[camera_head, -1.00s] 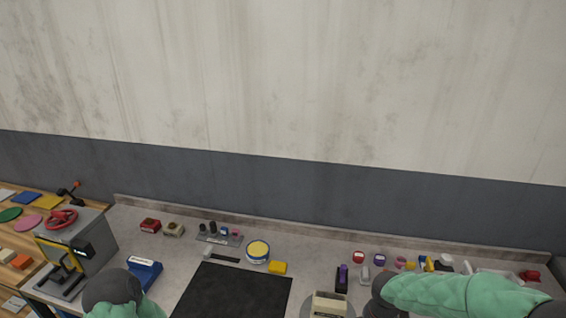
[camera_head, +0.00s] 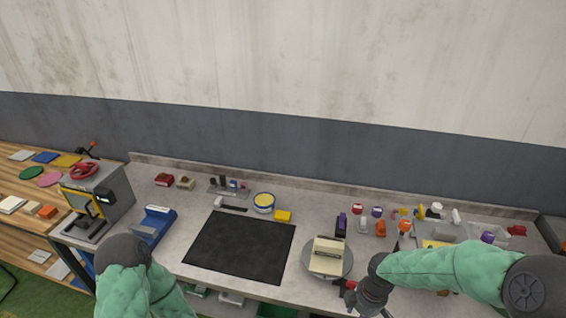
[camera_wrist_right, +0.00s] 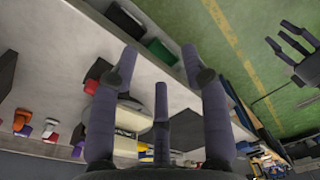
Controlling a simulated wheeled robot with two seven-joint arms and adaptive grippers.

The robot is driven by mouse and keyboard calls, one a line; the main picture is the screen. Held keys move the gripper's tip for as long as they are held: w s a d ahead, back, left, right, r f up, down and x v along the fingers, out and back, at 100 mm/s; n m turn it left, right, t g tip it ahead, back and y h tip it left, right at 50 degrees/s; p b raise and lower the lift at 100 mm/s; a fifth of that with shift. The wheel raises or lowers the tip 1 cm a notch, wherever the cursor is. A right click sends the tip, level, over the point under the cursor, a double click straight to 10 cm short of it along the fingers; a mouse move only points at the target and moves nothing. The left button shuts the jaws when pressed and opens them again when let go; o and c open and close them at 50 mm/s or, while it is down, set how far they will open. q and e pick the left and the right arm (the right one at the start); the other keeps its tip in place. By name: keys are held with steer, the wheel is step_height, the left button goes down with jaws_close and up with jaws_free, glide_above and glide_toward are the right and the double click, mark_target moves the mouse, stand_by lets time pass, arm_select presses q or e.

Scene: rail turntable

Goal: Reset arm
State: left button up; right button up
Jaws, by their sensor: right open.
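My right arm (camera_head: 450,275) comes in from the right in the head view, its dark wrist beside a round grey turntable (camera_head: 310,270). A cream block-shaped item (camera_head: 327,254) stands on the turntable. In the right wrist view my right gripper (camera_wrist_right: 160,65) has its purple-grey fingers spread, with nothing between them. The cream item and turntable show behind the fingers. My left arm (camera_head: 140,275) is at the lower left of the head view, and its gripper is out of that picture. A dark gripper, apparently my left (camera_wrist_right: 292,42), shows with spread fingers over the green floor.
A black mat (camera_head: 240,245) lies mid-bench. A grey press with a red wheel (camera_head: 100,195) and a blue tool (camera_head: 153,225) stand at left. Several small coloured items crowd the right back.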

steer(key=s+a+f+m+y+b, duration=0.1)
steer(key=s+a+f+m+b, duration=0.2)
steer(key=f, duration=0.6)
steer(key=s+a+f+m+y+b, duration=0.1)
steer(key=s+a+f+m+b, duration=0.2)
steer(key=f+m, duration=0.4)
steer(key=s+a+f+m+y+b, duration=0.1)
steer(key=s+a+f+m+b, duration=0.2)
steer(key=f, duration=1)
steer(key=s+a+m, duration=0.2)
steer(key=s, duration=0.1)
steer(key=shift+a+t+b, duration=0.25)
steer(key=shift+t+b, duration=0.05)
steer(key=shift+b, duration=0.05)
steer(key=shift+f, duration=0.1)
